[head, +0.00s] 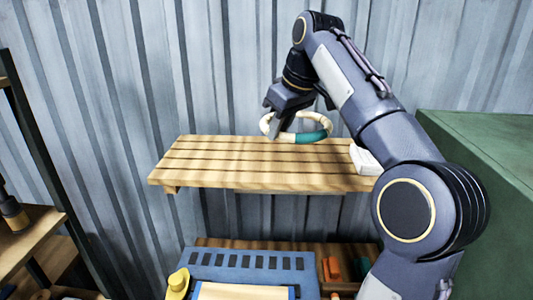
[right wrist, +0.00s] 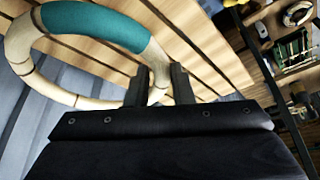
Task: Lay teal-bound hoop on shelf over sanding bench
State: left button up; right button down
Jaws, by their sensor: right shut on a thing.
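The teal-bound hoop (head: 311,136) is a pale cane ring with a teal wrapped section, in the head view at the slatted wooden shelf (head: 215,165). My right gripper (head: 271,119) is shut on the hoop's cane rim, with the teal part to the right of the fingers. The right wrist view shows the hoop (right wrist: 95,23) between the two dark fingers (right wrist: 163,85), with shelf slats behind it. The hoop is over the shelf; I cannot tell if it touches the slats. The sanding bench (head: 240,262) is below the shelf, partly hidden. My left gripper is not in view.
A white object (head: 364,160) lies at the shelf's right end, partly behind my arm. A green cabinet (head: 490,145) stands at right. A dark-framed rack (head: 30,220) is at left. A yellow object (head: 178,284) sits on the bench. The shelf's left half is clear.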

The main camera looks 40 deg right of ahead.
aim_at(261, 165)
jog(key=w+f, duration=0.1)
jog(key=a+f, duration=0.1)
jog(key=w+f, duration=0.1)
jog(key=shift+w+a+f, duration=0.25)
jog(key=shift+w+f, duration=0.05)
jog(key=shift+f, duration=0.1)
jog(key=shift+s+x, duration=0.2)
jog(key=shift+x, duration=0.75)
jog(key=shift+s+x, duration=0.2)
jog(key=shift+x, duration=0.75)
jog(key=shift+f, duration=0.2)
jog(key=c, duration=1.3)
grip_release()
jog(key=shift+o, duration=0.2)
jog(key=a+v, duration=0.1)
jog(key=v, duration=1.1)
jog(key=s+a+f+m+y, duration=0.1)
jog(key=s+a+f, duration=0.4)
jog(key=f, duration=0.4)
jog(key=s+a+f+m+y, duration=0.1)
jog(key=s+a+f, duration=0.5)
jog(key=s+f, duration=0.2)
jog(key=s+a+f+m+t+y, duration=0.1)
jog(key=s+a+f, duration=0.4)
jog(key=f, duration=0.7)
jog(key=shift+s+a+m, duration=0.25)
jog(key=shift+s+m, duration=0.15)
jog(key=shift+s, duration=0.3)
jog(key=shift+f, duration=0.1)
